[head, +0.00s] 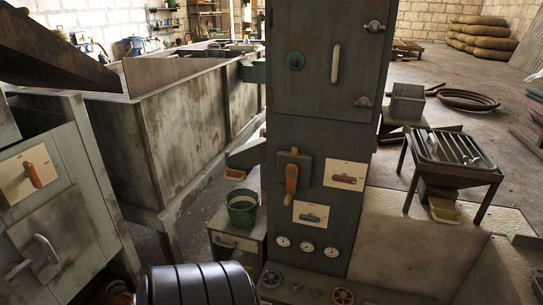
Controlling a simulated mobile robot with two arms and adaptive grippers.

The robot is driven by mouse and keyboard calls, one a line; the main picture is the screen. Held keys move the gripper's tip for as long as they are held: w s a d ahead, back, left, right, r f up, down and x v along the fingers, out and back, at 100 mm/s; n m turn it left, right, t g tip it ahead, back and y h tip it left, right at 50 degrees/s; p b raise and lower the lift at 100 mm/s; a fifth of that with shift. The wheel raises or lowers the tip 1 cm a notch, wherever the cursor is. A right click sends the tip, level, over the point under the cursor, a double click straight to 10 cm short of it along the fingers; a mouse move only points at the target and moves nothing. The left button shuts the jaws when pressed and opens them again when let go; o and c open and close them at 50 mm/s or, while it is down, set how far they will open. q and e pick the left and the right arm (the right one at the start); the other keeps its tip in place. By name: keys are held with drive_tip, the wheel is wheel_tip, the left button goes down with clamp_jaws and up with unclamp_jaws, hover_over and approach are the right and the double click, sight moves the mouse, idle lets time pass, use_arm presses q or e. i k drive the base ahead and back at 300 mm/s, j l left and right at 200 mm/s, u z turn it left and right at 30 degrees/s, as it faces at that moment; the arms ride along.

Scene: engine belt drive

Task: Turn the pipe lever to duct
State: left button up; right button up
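A lever with an orange-brown handle (291,181) is mounted on a dark square plate (303,163) on the front of a tall grey-green cabinet (321,139). The handle hangs down, tilted slightly to the left. A pale card with a red mark (345,176) is fixed to the right of the lever. Another pale card with a blue-grey mark (312,215) is below and right of the handle's end. Writing on the cards is too small to read, so I cannot tell which one is duct.
Round gauges (307,248) and handwheels (343,296) sit low on the cabinet. A green bucket (242,210) stands left of it on a small box. A machine (60,215) with an orange handle is at left. A slatted stand (455,160) is at right.

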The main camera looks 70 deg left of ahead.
sight(310, 218)
drive_tip(key=u, duration=1.85)
